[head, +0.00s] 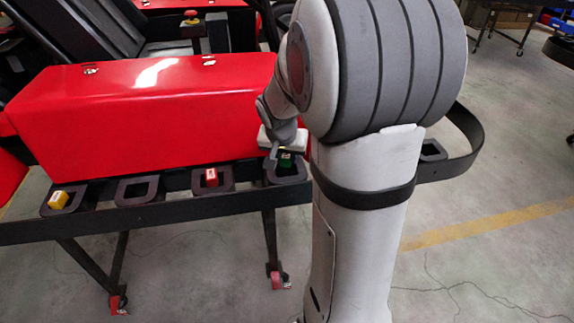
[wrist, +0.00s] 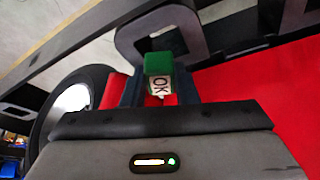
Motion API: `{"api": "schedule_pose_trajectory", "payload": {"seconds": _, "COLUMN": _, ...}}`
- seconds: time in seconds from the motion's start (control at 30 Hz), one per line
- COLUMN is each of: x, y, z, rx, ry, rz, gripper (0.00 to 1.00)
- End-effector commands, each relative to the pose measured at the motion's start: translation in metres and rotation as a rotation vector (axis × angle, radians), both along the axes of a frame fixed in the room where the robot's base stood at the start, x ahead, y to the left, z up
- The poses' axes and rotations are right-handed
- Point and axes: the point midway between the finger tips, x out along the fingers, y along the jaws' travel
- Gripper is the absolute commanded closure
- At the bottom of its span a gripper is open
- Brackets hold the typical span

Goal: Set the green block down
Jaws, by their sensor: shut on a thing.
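My gripper (head: 284,153) is shut on the green block (head: 286,161), seen small and partly covered by the gripper in the head view. In the head view the block overlaps the back of a dark square holder (head: 290,180) on the stand's rail. A dark holder frame (wrist: 128,38) also shows behind the block in the wrist view. I cannot tell whether the block touches it.
The rail also bears a yellow block (head: 58,200) at the far left, an empty holder (head: 138,190), and a red block (head: 211,177) at another holder. A big red kart body (head: 150,115) stands close behind. Another holder (head: 433,150) shows right of my arm.

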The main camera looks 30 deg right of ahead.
Motion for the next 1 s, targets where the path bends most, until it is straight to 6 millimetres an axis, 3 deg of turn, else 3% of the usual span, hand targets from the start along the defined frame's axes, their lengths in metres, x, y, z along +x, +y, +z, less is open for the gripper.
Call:
{"api": "schedule_pose_trajectory", "payload": {"seconds": 0.23, "x": -0.001, "y": -0.001, "z": -0.033, "rx": 0.0, "ry": 0.004, "rz": -0.001, "gripper": 0.95}}
{"api": "schedule_pose_trajectory", "payload": {"seconds": 0.6, "x": -0.001, "y": -0.001, "z": -0.038, "rx": 0.0, "ry": 0.0, "rz": -0.002, "gripper": 0.95}}
{"api": "schedule_pose_trajectory", "payload": {"seconds": 0.63, "x": -0.001, "y": -0.002, "z": -0.037, "rx": 0.0, "ry": 0.0, "rz": -0.002, "gripper": 0.73}}
{"api": "schedule_pose_trajectory", "payload": {"seconds": 0.9, "x": -0.001, "y": -0.002, "z": -0.036, "rx": 0.0, "ry": 0.0, "rz": -0.003, "gripper": 0.52}}
{"api": "schedule_pose_trajectory", "payload": {"seconds": 1.0, "x": -0.001, "y": -0.002, "z": -0.036, "rx": 0.0, "ry": 0.0, "rz": -0.003, "gripper": 0.52}}
